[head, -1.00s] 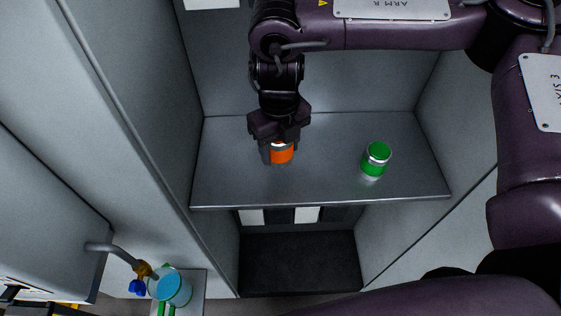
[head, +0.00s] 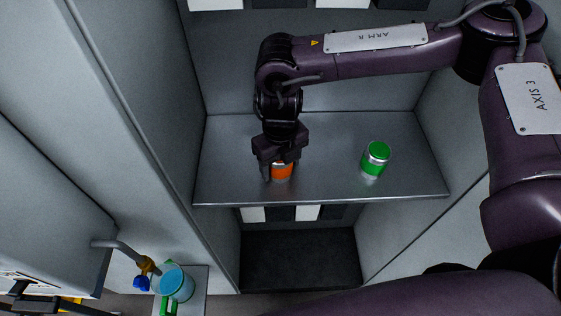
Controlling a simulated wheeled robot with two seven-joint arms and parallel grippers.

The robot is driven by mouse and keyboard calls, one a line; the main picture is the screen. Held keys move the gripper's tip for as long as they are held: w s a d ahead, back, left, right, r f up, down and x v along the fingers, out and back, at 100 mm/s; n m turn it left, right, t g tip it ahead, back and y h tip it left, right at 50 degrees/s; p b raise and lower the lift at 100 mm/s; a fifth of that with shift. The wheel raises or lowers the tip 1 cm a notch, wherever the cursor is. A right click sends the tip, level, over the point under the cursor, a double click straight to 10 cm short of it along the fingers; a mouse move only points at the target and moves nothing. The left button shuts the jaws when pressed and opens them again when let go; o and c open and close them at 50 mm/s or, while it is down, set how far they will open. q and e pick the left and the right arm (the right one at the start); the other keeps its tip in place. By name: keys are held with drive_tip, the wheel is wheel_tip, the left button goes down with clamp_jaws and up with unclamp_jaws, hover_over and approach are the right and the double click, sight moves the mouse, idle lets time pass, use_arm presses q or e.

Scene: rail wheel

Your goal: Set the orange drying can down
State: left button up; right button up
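The orange drying can (head: 281,172) is upright between the fingers of my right gripper (head: 280,168), over the front part of the grey shelf (head: 330,185). The gripper points down and looks shut on the can. The gripper hides the can's top. The can's base is at or very close to the shelf surface; I cannot tell whether it touches.
A green can (head: 375,158) with a silver band stands on the shelf to the right, apart from my gripper. Bare shelf lies between them. Walls close the shelf's sides. A tap (head: 125,252) and a blue cup (head: 177,283) are at lower left.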

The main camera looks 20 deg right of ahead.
drive_tip(key=shift+o, duration=0.8)
drive_tip(key=shift+r, duration=0.1)
drive_tip(key=shift+r, duration=0.55)
wheel_tip(320, 180, up, 11)
drive_tip(key=shift+r+b, duration=0.1)
drive_tip(key=shift+b, duration=0.5)
